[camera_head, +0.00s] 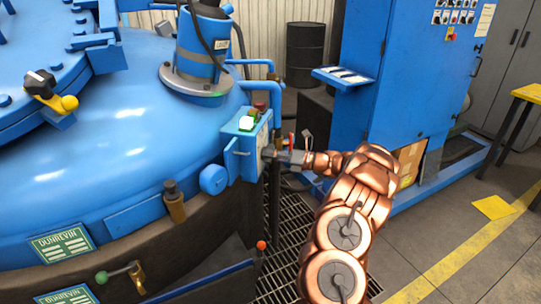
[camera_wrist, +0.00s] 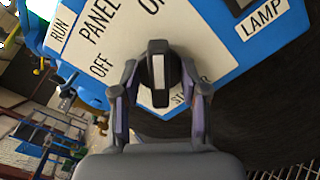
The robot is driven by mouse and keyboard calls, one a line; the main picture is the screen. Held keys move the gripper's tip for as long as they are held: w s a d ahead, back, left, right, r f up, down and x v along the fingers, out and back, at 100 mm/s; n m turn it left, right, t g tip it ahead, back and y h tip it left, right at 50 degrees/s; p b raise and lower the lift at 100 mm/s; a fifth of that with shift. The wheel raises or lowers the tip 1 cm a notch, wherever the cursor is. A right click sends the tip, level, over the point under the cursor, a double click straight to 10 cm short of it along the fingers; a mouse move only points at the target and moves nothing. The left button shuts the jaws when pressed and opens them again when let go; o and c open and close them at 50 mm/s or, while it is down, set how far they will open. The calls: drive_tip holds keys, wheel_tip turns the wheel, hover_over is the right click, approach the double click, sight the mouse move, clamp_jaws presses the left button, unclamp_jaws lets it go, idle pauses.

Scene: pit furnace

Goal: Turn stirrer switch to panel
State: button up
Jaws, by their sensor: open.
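The stirrer switch is a black knob (camera_wrist: 158,72) with a white pointer line, on a white label plate (camera_wrist: 115,45) in the wrist view. The plate reads RUN, PANEL and OFF; another label is cut off at the top. A label below the knob is partly hidden. The knob stands roughly upright in the picture; I cannot tell which label it points to. My gripper (camera_wrist: 163,86) is open, with one finger on each side of the knob. Contact is unclear. In the head view my gripper (camera_head: 277,156) is at the right side of the blue control box (camera_head: 240,148), its switch face hidden.
A LAMP label (camera_wrist: 262,20) is on the blue panel at upper right. The blue furnace lid (camera_head: 110,130) fills the left. A blue cabinet (camera_head: 400,75) stands behind my arm. Floor grating (camera_head: 285,235) lies below; open floor is at lower right.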

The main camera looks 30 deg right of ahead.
drive_tip(key=shift+c, duration=0.4)
clamp_jaws()
drive_tip(key=n+b, duration=0.1)
drive_tip(key=n, duration=0.1)
drive_tip(key=n+b, duration=0.1)
drive_tip(key=n, duration=0.1)
drive_tip(key=shift+f+n, duration=0.2)
drive_tip(key=shift+n, duration=0.1)
drive_tip(key=shift+r+n+b, duration=0.1)
drive_tip(key=shift+n+b, duration=1.45)
drive_tip(key=shift+n, duration=0.45)
drive_tip(key=shift+o, duration=0.4)
unclamp_jaws()
drive_tip(key=shift+r, duration=0.1)
